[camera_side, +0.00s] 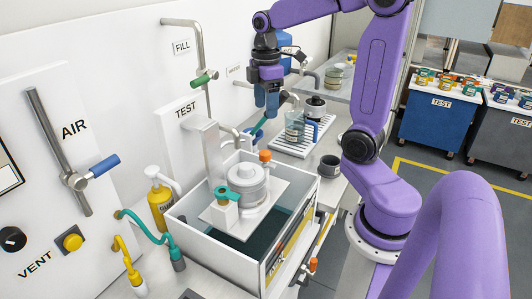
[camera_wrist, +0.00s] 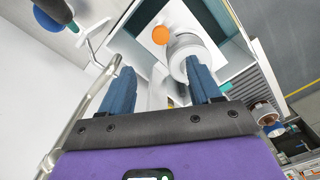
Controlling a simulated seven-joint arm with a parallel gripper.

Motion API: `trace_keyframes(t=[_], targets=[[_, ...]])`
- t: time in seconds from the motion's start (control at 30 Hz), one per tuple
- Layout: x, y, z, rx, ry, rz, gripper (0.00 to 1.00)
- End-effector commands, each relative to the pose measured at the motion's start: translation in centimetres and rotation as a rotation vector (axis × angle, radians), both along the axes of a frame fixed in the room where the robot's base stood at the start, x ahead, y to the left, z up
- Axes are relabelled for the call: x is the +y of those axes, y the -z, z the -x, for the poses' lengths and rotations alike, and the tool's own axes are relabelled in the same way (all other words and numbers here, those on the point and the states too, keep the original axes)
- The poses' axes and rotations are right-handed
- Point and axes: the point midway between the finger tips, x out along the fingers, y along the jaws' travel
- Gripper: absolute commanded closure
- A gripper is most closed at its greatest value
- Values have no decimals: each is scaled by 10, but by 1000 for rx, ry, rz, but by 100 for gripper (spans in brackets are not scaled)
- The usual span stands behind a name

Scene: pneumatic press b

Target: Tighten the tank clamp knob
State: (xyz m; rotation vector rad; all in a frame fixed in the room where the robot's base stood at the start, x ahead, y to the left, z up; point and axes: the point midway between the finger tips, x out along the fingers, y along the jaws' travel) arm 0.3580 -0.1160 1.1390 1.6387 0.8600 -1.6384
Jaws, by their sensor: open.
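The tank (camera_side: 190,238) is an open white box with dark liquid inside. A plate across it carries a round pale vessel (camera_side: 248,188). An orange knob (camera_side: 265,156) stands beside the vessel; another orange knob (camera_side: 312,264) is low on the tank's front right. I cannot tell which is the clamp knob. My gripper (camera_side: 266,112) is open and empty, pointing down above and behind the tank, apart from both knobs. In the wrist view, my gripper (camera_wrist: 160,68) has the vessel (camera_wrist: 188,50) beyond its right finger and an orange knob (camera_wrist: 160,35) beyond the fingertips.
A teal-topped fitting (camera_side: 226,194) stands on the plate. A grey upright (camera_side: 206,150) rises behind the vessel. A yellow bottle (camera_side: 161,205) stands left of the tank.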

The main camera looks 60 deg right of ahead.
Motion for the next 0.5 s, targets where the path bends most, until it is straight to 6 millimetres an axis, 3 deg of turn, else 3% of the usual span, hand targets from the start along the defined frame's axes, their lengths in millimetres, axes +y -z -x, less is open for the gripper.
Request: trace_keyframes(t=[0.5], targets=[[0, 98, 2, 8, 0, -1, 37]])
